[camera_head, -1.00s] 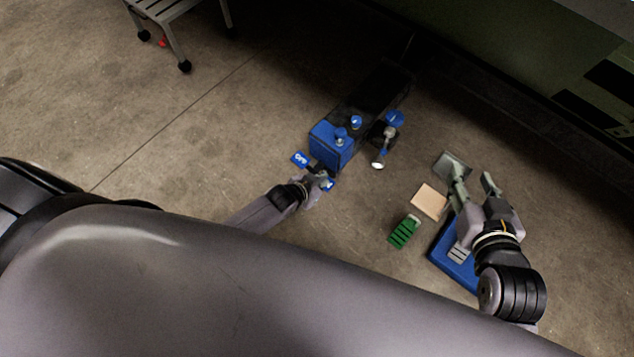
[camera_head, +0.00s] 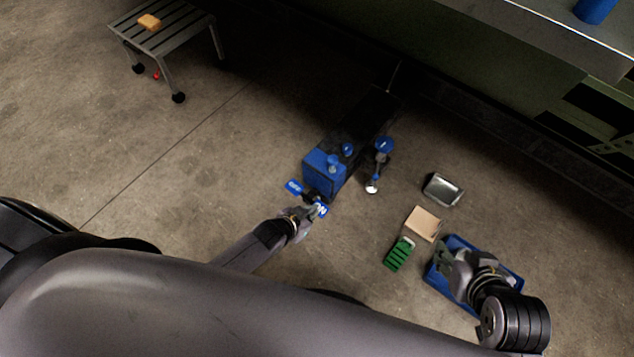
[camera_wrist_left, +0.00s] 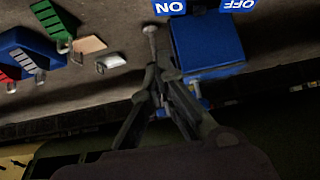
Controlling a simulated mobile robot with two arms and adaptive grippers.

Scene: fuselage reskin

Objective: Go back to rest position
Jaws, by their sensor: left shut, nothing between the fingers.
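My left gripper (camera_head: 312,213) is low over the floor, beside the ON sign (camera_head: 321,209) of a blue and black machine (camera_head: 325,172). In the left wrist view its fingers (camera_wrist_left: 154,74) come together at the tips with nothing between them, and the machine's blue box (camera_wrist_left: 207,45) stands beyond them. Whether the fingers touch the machine cannot be told. My right gripper (camera_head: 456,258) is over a blue tray (camera_head: 437,285), hiding much of it. Its fingertips are too unclear to show whether they are apart.
A metal dish (camera_head: 443,190), a beige block (camera_head: 422,223) and a green brush (camera_head: 399,254) lie on the floor between the machine and the tray. A step stool (camera_head: 172,38) with an orange block (camera_head: 149,22) stands back left. The left floor is clear.

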